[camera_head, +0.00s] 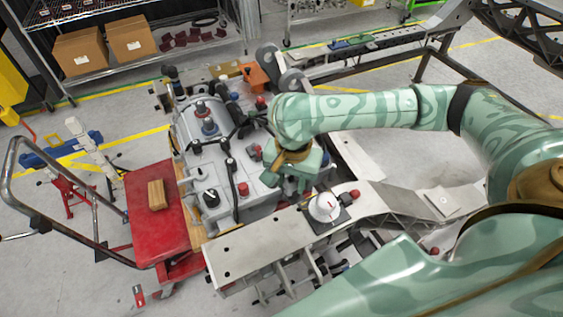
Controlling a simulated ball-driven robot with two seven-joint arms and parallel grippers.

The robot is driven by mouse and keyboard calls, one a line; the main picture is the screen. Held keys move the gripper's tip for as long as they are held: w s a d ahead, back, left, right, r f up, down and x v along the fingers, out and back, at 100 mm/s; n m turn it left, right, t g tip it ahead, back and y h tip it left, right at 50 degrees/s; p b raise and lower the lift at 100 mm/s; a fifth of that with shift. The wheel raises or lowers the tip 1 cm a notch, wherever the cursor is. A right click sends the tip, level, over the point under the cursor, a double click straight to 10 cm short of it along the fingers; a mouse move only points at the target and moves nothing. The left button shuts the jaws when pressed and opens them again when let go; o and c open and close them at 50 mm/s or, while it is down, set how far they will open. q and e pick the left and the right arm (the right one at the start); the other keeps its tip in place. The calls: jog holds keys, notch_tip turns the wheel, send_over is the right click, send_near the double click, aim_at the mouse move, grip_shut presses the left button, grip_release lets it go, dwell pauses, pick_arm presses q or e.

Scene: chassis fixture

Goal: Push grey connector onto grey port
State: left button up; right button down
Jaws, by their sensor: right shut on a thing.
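My right gripper (292,176) reaches in from the right and points down at the right edge of the grey housing (215,160). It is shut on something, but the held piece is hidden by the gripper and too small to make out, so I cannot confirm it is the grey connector. The housing carries several round caps and fittings, among them a grey-blue one (209,127), a black one (211,198) and a red one (243,188). I cannot tell which is the grey port. My left gripper is not in view.
A flat metal chassis rail (265,252) runs in front of the housing, with a white round fitting (323,207) on it. A red cart (155,225) with a wooden block (157,195) stands left. Cardboard boxes (80,52) sit on a shelf behind. Floor at lower left is mostly clear.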

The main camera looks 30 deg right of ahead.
jog(key=shift+s+a+r, duration=0.1)
jog(key=shift+s+r, duration=0.1)
jog(key=shift+s, duration=0.3)
jog(key=shift+s+r, duration=0.2)
jog(key=shift+s, duration=0.3)
